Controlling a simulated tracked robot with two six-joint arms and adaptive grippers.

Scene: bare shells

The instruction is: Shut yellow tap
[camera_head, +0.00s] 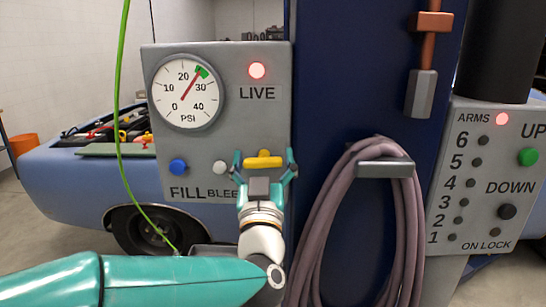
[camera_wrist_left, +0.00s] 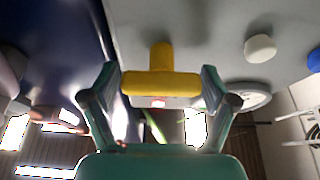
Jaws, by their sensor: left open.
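The yellow tap (camera_head: 263,160) sits on the lower right of the grey gauge panel, its bar lying level across the picture. My left gripper (camera_head: 264,166) is in front of it, open, with one finger to each side of the bar. In the left wrist view the yellow tap (camera_wrist_left: 160,83) shows its bar and short stem between the two spread fingers of my left gripper (camera_wrist_left: 160,88). A small gap seems to remain at each end of the bar; contact is hard to tell. My right gripper is out of view.
The panel (camera_head: 220,110) holds a PSI gauge (camera_head: 187,92), a red LIVE lamp (camera_head: 257,70), a blue knob (camera_head: 178,167) and a white knob (camera_head: 220,168). A coiled hose (camera_head: 330,210) hangs right of my gripper. A blue car (camera_head: 60,185) stands behind.

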